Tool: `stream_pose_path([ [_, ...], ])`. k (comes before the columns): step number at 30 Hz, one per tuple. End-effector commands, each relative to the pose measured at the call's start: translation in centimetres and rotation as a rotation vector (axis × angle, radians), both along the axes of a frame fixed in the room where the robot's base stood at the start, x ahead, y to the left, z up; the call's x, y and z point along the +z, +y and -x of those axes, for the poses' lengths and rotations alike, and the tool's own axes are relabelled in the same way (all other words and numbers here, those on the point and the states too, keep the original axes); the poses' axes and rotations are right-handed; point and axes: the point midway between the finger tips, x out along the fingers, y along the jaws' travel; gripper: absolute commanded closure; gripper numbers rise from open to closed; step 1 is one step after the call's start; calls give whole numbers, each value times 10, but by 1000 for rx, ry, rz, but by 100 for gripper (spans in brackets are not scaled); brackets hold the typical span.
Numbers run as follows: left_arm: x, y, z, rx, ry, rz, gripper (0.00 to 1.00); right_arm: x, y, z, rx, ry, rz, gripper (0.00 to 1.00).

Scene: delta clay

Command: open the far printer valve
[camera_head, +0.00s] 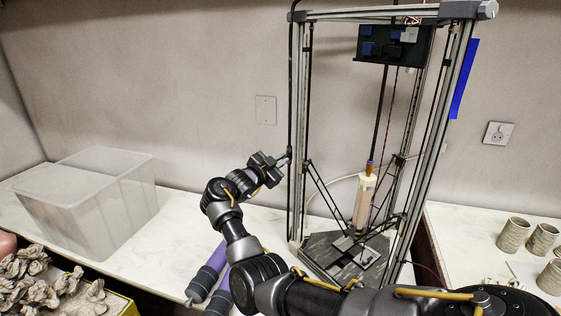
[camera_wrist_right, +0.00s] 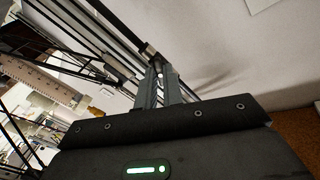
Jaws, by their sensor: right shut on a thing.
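The tall delta clay printer (camera_head: 462,75) stands on the white counter, with metal posts and a dark base. My right gripper (camera_head: 284,160) reaches its left post, where a dark hose runs upright. In the right wrist view the fingers (camera_wrist_right: 160,85) are close together at a small dark fitting (camera_wrist_right: 148,50) on the black line beside the metal rails. The gripper is shut on this small part, which looks like the valve; the fingers hide most of it, so its handle angle cannot be told. My left gripper is out of view.
A clear plastic box (camera_head: 75,205) stands on the left counter. Purple-and-grey cylinders (camera_head: 208,272) lie in front of the printer. Clay lumps (camera_head: 40,280) fill a yellow-edged tray at lower left. Several ribbed cups (camera_head: 513,235) stand at right. A pale clay tube (camera_head: 362,205) hangs inside the printer.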

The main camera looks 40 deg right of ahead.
Motion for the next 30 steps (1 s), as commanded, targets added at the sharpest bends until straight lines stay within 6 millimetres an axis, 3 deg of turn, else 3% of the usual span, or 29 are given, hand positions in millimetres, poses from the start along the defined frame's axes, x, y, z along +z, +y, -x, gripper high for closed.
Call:
stream_pose_path([
  [30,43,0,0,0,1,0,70,2,0,0,0,512,132,100],
])
